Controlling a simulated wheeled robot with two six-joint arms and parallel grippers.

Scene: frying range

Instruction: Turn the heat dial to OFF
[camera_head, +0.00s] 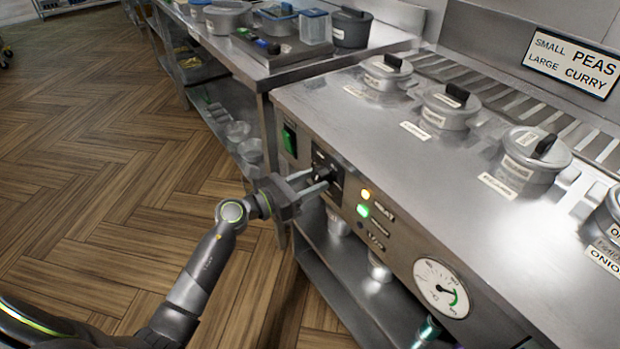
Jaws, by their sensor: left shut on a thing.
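The heat dial (325,175) is a dark knob on a black plate on the front panel of the steel range. My left gripper (318,183) reaches it from the left and is shut on the dial, its two pale fingers on either side of it. The fingers hide part of the dial, and I cannot read which mark it points to. To its right on the panel, an amber lamp (365,194) and a green lamp (363,211) are lit, near a label reading HEAT. My right gripper is not in view.
A green switch (289,139) sits left of the dial, and a round white gauge (441,287) sits to the right. Lidded pots (450,107) stand in the range top. A steel side table (258,72) holds containers at the back. Open wooden floor lies to the left.

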